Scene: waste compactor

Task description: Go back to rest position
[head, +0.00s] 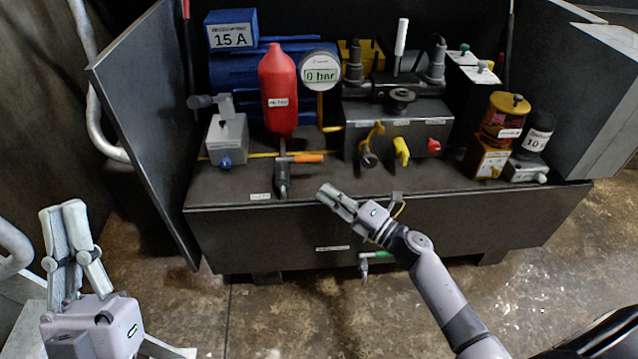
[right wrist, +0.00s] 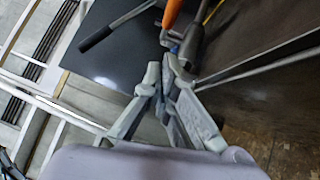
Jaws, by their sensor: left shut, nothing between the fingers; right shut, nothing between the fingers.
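My left gripper (head: 62,212) is at the lower left in the head view, pointing up, with its fingers together and nothing between them. It is well away from the machine bench. My right gripper (head: 326,192) is in front of the bench's front edge, just right of the orange-handled valve (head: 305,158). Its fingers are shut and empty. In the right wrist view the closed fingertips (right wrist: 165,72) show near the orange handle (right wrist: 172,13); I cannot tell whether they touch anything.
The dark bench (head: 232,185) carries a red tank (head: 278,85), a gauge reading 0 bar (head: 320,72), a grey valve block (head: 400,125) and a yellow-topped cylinder (head: 503,118). An open side panel (head: 150,130) stands at left. A green-handled valve (head: 376,255) hangs below. The floor in front is clear.

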